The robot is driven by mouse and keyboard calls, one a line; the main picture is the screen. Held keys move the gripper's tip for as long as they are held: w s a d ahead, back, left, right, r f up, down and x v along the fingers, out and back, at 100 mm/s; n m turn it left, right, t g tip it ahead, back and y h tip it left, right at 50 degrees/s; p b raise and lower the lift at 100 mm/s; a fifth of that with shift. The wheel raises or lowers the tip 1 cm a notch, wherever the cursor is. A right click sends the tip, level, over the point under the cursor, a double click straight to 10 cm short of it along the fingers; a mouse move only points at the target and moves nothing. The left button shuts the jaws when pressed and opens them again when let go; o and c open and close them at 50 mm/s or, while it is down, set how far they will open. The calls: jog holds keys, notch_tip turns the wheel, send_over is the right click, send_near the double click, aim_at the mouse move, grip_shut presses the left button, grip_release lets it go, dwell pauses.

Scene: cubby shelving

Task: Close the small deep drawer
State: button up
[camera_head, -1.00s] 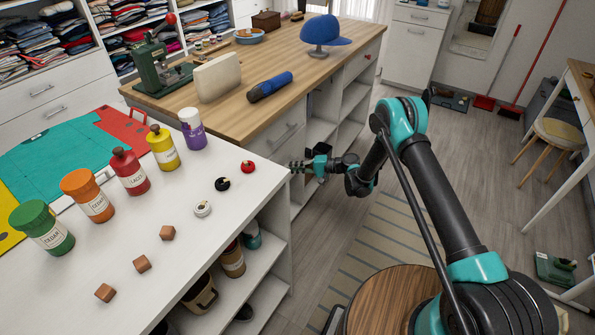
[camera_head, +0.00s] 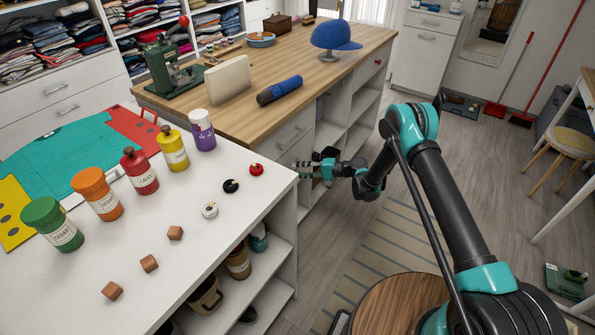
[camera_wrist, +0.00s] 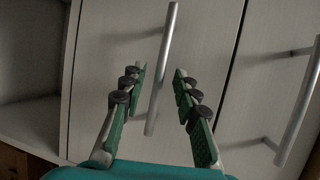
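My gripper (camera_head: 308,170) is in front of the wood-topped counter's drawer side in the head view. In the wrist view my gripper (camera_wrist: 159,82) is open, with a fingertip on each side of a metal bar handle (camera_wrist: 168,45). The fingers look apart from the bar. The handle is on a pale drawer front (camera_wrist: 205,50), which I take to be the small deep drawer. How far it stands open I cannot tell. In the head view this front is mostly hidden behind my gripper and the white table.
A second drawer handle (camera_wrist: 300,105) is on the neighbouring front, and an open cubby (camera_wrist: 30,80) is at the left. The white table (camera_head: 235,235) with jars stands close to my gripper's left. A striped rug (camera_head: 385,250) lies on the floor.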

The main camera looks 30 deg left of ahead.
jog(key=v, duration=1.1)
